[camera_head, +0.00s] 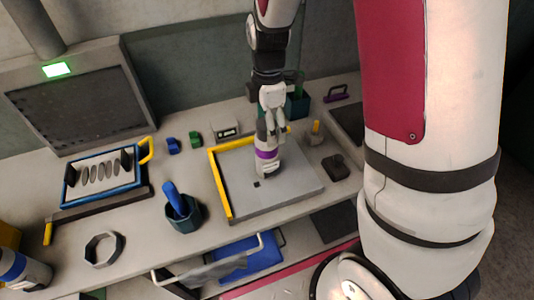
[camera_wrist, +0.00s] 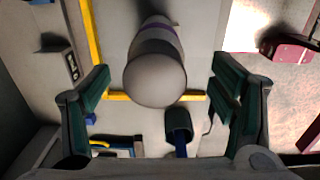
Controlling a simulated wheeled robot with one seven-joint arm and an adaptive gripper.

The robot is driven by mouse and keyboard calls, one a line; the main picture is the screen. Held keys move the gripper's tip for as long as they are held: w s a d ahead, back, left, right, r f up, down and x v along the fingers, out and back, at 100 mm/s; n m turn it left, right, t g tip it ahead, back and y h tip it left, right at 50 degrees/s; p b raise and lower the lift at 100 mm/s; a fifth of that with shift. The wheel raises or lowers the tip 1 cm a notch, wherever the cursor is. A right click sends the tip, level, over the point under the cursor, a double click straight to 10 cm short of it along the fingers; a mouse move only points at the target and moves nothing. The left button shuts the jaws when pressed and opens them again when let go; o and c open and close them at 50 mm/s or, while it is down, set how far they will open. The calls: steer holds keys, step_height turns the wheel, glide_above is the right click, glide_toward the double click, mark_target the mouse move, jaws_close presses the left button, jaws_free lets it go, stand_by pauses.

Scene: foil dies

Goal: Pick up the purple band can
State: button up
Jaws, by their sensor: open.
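The purple band can (camera_head: 266,160) stands upright on a grey plate (camera_head: 285,193) with a yellow edge on its left and back. It is pale with one purple band around it. In the wrist view the can (camera_wrist: 154,77) is seen from its rounded top, between the spread fingers. My gripper (camera_head: 270,118) is above the can, pointing down, with its fingers close to the can's top. In the wrist view my gripper (camera_wrist: 158,100) is open, one green-padded finger on each side with a gap to the can. The fingers partly cover the can's upper part in the head view.
A dark cup with a blue handle (camera_head: 182,208) stands left of the plate. A blue-framed tray (camera_head: 103,192) with several oval pieces is further left. A dark block (camera_head: 335,166) sits right of the can, and a yellow-topped item (camera_head: 316,132) behind it.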

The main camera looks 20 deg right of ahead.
mark_target(267, 154)
steer(key=shift+w+a+f+p, duration=0.1)
steer(key=shift+w+f+p, duration=0.1)
steer(key=shift+f, duration=0.85)
steer(key=shift+w+f+p, duration=0.1)
steer(key=shift+f+p, duration=0.1)
steer(key=shift+f, duration=0.85)
jaws_close()
